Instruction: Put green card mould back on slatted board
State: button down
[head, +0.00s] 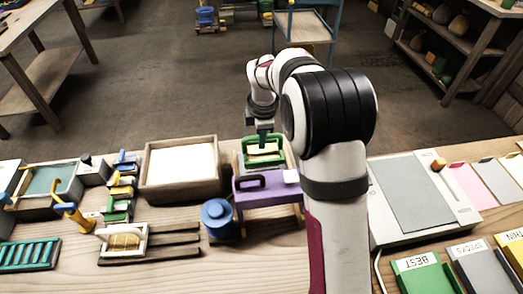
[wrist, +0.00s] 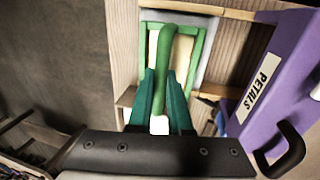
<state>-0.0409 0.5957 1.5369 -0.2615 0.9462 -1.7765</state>
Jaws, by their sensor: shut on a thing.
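The green card mould (head: 264,158) has a green frame around a pale panel and stands behind the purple box in the head view. In the wrist view the mould (wrist: 197,42) shows its green arched handle (wrist: 172,45) running between my teal fingers. My gripper (head: 264,137) is shut on this handle from above. The wrist view shows the gripper (wrist: 165,85) with wooden rails and a grey surface behind the mould; I cannot tell whether it touches them. A board of dark slats (head: 175,240) lies at the front left, with a pale-framed mould (head: 123,240) on its left part.
The purple box (head: 262,188), labelled PETALS in the wrist view (wrist: 262,85), has a black handle and stands close to the mould. A blue round pot (head: 217,218) stands between it and the slats. A wooden-rimmed tray (head: 180,197) is left. A grey press board (head: 412,195) is right.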

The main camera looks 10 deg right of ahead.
jog(key=shift+m, duration=0.6)
jog(key=r, duration=0.5)
jog(key=shift+s+d+r, duration=0.15)
jog(key=shift+s+d, duration=0.2)
jog(key=shift+d, duration=0.05)
jog(key=s+d+r+m+g+h, duration=0.1)
jog(key=s+d+r+m, duration=0.3)
jog(key=s+m, duration=0.35)
jog(key=s+d+r+m+g+h, duration=0.1)
jog(key=s+d+r+m, duration=0.4)
jog(key=m, duration=0.4)
jog(key=s+a+f+n, duration=0.1)
jog(key=s+a+n, duration=0.15)
jog(key=a, duration=1.15)
jog(key=s+a+f+n, duration=0.1)
jog(key=a+n, duration=0.2)
jog(key=a, duration=1)
jog(key=shift+s+a+f+n+t+y, duration=0.1)
jog(key=shift+a+f+n+t+y, duration=0.25)
jog(key=shift+a+f+n, duration=2.3)
jog(key=shift+s+a+f+n+t+y, duration=0.1)
jog(key=shift+a+f+n+t+y, duration=0.25)
jog(key=shift+f+n, duration=2.45)
jog(key=shift+s+a+f+n+t+y, duration=0.1)
jog(key=shift+a+f+n+t+y, duration=0.95)
jog(key=shift+f, duration=3.8)
jog(key=shift+a+f+m+g+h, duration=0.4)
jog(key=shift+a+f+g+h, duration=0.1)
jog(key=shift+g+h, duration=0.25)
